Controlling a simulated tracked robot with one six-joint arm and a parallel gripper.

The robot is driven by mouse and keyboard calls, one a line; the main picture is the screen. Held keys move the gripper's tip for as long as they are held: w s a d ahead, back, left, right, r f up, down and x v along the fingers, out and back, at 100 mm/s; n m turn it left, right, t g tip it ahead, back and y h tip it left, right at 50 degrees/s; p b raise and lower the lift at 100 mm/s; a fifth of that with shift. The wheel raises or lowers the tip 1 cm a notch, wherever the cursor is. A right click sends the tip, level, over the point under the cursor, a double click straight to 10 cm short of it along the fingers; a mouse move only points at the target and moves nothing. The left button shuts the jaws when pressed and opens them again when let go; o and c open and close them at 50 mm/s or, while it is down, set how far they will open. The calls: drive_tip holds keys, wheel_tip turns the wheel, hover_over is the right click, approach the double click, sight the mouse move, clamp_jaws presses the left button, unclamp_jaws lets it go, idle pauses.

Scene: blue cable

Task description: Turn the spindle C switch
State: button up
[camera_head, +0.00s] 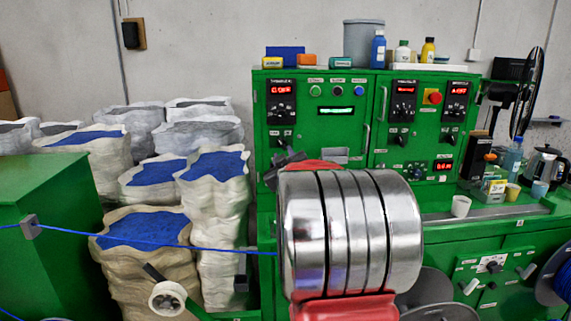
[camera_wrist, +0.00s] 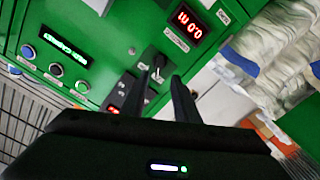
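A black rotary switch (camera_wrist: 156,60) sits on the green cabinet's panel in the wrist view, beside a red "0.0" display (camera_wrist: 188,22). Its small label (camera_wrist: 174,39) is too blurred to read surely. My gripper (camera_wrist: 163,76) is open and empty, its two dark fingers apart and pointing at this switch. The switch shows just beyond the fingertips; I cannot tell whether they touch it. In the head view my gripper (camera_head: 285,163) is a dark shape at the cabinet's left edge. A dark switch (camera_head: 283,134) shows above it there; what lies behind the gripper is hidden.
A large silver and red rounded body, seemingly my arm, blocks the head view's middle. Sacks with blue filling (camera_head: 132,228) stand left of the cabinet (camera_head: 335,140). A blue cable (camera_head: 150,240) runs across at left. A white cup (camera_head: 460,206) and bottles stand at right.

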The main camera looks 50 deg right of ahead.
drive_tip(key=shift+v, duration=3)
